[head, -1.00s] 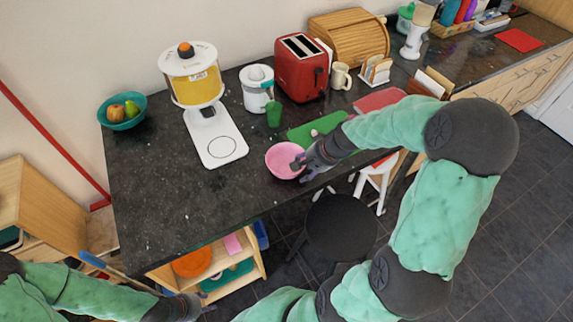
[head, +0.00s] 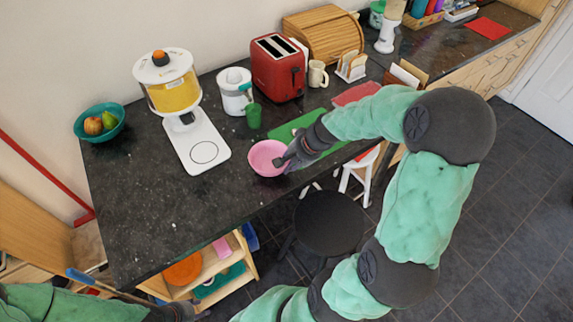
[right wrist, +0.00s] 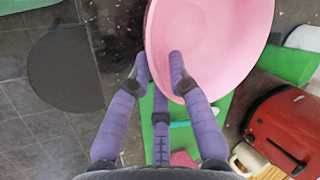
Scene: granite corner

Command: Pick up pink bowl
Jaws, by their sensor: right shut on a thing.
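The pink bowl (head: 266,158) is at the front edge of the dark counter in the head view, its open side up. My right gripper (head: 285,160) reaches in from the right and is shut on the bowl's rim. In the right wrist view the bowl (right wrist: 222,35) fills the top, and the fingers of the right gripper (right wrist: 158,72) pinch its near rim, one inside and one outside. Whether the bowl still touches the counter is hard to tell. My left gripper (head: 190,312) is low at the bottom left, below the counter, and its fingers are not clear.
Behind are a green cup (head: 254,116), a white juicer (head: 235,90) and a red toaster (head: 277,68). A green cutting board (head: 293,127) lies right. A black stool (head: 329,224) stands below the edge. The counter's left front is clear.

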